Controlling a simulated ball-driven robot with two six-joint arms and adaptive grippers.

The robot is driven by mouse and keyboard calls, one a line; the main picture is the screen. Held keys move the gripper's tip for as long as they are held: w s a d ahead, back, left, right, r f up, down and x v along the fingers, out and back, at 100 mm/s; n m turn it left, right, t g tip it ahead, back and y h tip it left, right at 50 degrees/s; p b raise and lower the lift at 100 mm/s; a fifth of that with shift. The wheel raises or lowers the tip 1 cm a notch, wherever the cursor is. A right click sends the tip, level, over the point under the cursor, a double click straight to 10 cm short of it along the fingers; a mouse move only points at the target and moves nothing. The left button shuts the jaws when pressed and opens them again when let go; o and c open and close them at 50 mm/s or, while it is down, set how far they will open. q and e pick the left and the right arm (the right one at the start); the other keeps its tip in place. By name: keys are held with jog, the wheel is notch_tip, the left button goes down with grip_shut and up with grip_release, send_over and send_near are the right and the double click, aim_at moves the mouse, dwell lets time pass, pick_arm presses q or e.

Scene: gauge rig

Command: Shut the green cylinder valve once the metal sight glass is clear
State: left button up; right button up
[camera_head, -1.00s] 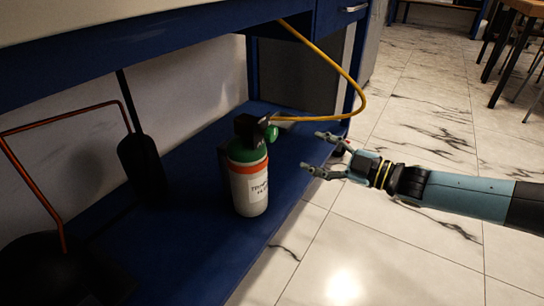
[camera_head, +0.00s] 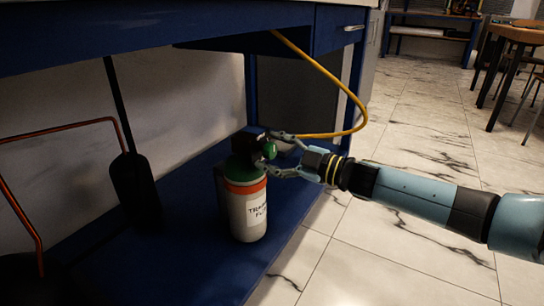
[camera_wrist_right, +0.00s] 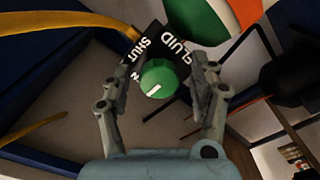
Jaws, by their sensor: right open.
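The cylinder (camera_head: 240,218) stands upright on the blue shelf, pale grey with a green shoulder, an orange band and a partly legible white label. A black valve block (camera_head: 247,143) tops it, with a round green knob (camera_head: 269,151) on its right side. My right gripper (camera_head: 274,153) is open, one finger above and one below the knob. In the right wrist view the knob (camera_wrist_right: 158,77) sits between the open fingers, a white mark on its face; I cannot tell whether they touch it. Lettering reading "SHUT" and "FLUID" shows behind it. I cannot make out a metal sight glass. My left gripper is out of view.
A yellow hose (camera_head: 351,92) loops from under the bench behind the valve. The blue shelf (camera_head: 190,262) has bare room in front of the cylinder. A black paddle-shaped thing (camera_head: 137,192) and an orange bar (camera_head: 60,127) stand at left. Marble floor (camera_head: 390,260) is clear at right.

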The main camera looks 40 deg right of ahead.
jog(key=shift+w, duration=0.2)
jog(key=c, duration=1.2)
jog(key=shift+o, duration=0.2)
